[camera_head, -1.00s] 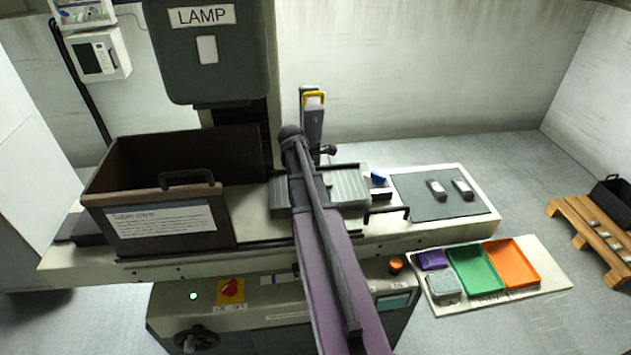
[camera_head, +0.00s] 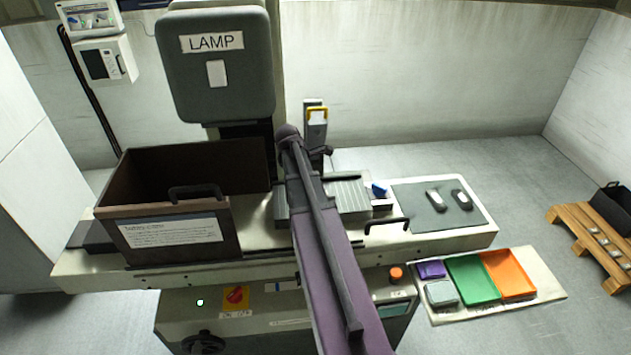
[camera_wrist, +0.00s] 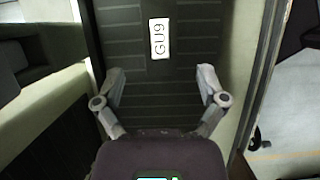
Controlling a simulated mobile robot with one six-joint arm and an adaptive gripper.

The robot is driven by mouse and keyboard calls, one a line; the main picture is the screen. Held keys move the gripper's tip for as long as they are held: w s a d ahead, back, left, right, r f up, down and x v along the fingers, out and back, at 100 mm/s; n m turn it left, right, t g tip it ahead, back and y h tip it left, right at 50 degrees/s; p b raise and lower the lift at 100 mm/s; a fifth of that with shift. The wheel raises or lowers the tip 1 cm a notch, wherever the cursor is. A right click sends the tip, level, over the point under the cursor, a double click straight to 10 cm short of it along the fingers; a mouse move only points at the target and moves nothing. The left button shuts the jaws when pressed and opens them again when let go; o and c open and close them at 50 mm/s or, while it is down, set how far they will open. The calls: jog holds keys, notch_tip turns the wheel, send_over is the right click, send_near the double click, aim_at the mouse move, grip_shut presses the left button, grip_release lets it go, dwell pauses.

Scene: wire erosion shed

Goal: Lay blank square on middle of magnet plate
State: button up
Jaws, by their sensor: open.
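In the wrist view my gripper (camera_wrist: 161,90) is open, with nothing between its fingers. It is over a dark ribbed surface bearing a white label (camera_wrist: 159,39); I cannot tell whether this is the magnet plate. In the head view a grey ribbed plate (camera_head: 349,196), which looks like the magnet plate, lies on the machine table, partly hidden behind my arm. Two small metal blocks (camera_head: 436,200) (camera_head: 461,199) lie on a dark mat (camera_head: 420,217) to its right; I cannot tell whether either is the blank. My gripper is not clearly visible in the head view.
A brown open-topped box (camera_head: 140,205) stands left on the table. A lamp housing (camera_head: 216,65) hangs above. An upright post with a yellow handle (camera_head: 317,112) stands behind the plate. Purple, green (camera_head: 472,279) and orange trays sit front right. A pallet (camera_head: 590,236) is far right.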

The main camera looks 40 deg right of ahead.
jog(key=p+v, duration=0.5)
jog(key=v, duration=0.1)
jog(key=shift+r+p, duration=0.3)
jog(key=shift+r, duration=0.1)
jog(key=shift+w+a, duration=0.1)
jog(key=shift+a, duration=0.1)
dwell(1.5)
